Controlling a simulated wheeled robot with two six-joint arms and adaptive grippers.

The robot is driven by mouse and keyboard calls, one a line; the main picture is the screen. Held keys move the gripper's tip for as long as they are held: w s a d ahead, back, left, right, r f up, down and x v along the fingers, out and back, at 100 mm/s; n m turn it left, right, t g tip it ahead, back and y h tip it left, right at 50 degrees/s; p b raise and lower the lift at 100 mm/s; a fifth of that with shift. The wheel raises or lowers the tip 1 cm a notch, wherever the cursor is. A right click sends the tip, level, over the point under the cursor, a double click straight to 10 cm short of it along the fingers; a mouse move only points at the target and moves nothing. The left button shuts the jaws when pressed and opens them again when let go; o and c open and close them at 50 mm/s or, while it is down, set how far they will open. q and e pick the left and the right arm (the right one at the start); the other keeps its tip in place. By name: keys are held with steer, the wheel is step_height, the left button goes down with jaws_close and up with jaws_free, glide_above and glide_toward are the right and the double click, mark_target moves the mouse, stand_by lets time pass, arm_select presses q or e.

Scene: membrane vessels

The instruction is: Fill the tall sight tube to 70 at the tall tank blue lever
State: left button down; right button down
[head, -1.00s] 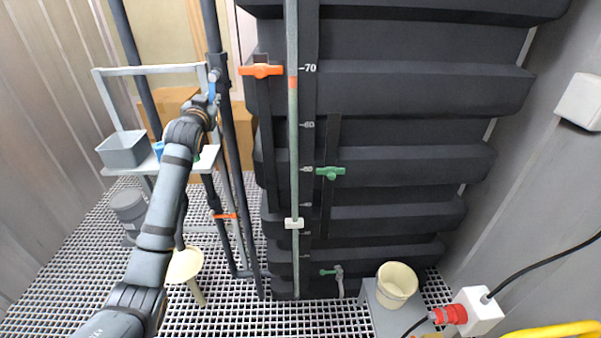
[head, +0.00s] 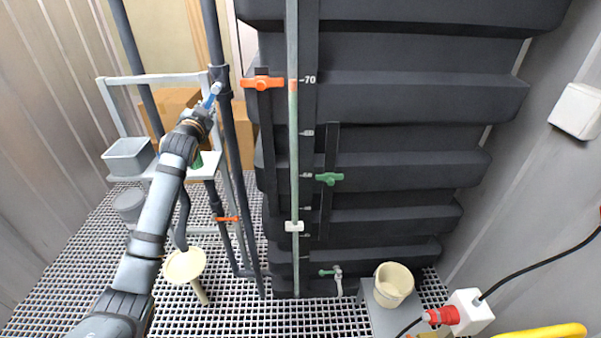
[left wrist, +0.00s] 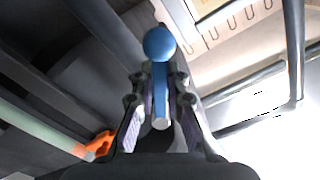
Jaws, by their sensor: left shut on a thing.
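The blue lever (head: 211,96) sits on a dark vertical pipe left of the tall black tank (head: 400,130). My left gripper (head: 203,108) is shut on it; in the left wrist view the blue lever (left wrist: 160,75) lies between the fingers of the gripper (left wrist: 160,105). The tall sight tube (head: 293,150) runs up the tank's front beside a scale marked 70 near the top. A red-orange mark (head: 293,84) is on the tube near 70, and a white block (head: 294,226) sits low on it. I cannot tell the liquid level. My right gripper is not in view.
An orange lever (head: 262,83) is right of the blue one, and another orange lever (head: 228,219) is lower. Green levers (head: 330,179) are on the tank. A shelf with a grey bin (head: 127,156) stands left. A cream bucket (head: 394,281) is low right.

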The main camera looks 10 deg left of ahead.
arm_select(q)
steer(key=r+m+p, duration=0.1)
steer(key=p, duration=0.1)
steer(key=a+r+m+p, duration=0.1)
steer(key=p, duration=0.1)
steer(key=shift+s+m, duration=0.15)
steer(key=shift+m, duration=0.15)
steer(key=shift+a+m+p, duration=0.2)
steer(key=shift+m+p, duration=0.2)
steer(key=shift+p, duration=0.1)
steer(key=shift+f+m, duration=0.15)
steer(key=shift+m, duration=0.15)
steer(key=r+m+p, duration=0.1)
steer(key=p, duration=0.1)
steer(key=a+r+m+p, duration=0.1)
steer(key=m+p, duration=0.1)
steer(key=p, duration=0.1)
steer(key=shift+s+r+m+p, duration=0.1)
steer(key=shift+s+m+p, duration=0.05)
steer(key=shift+m+p, duration=0.15)
step_height(320, 180, up, 2)
steer(key=m+p, duration=0.3)
steer(key=p, duration=0.2)
steer(key=shift+a+m+p, duration=0.15)
steer(key=shift+m+p, duration=0.15)
steer(key=shift+m, duration=0.4)
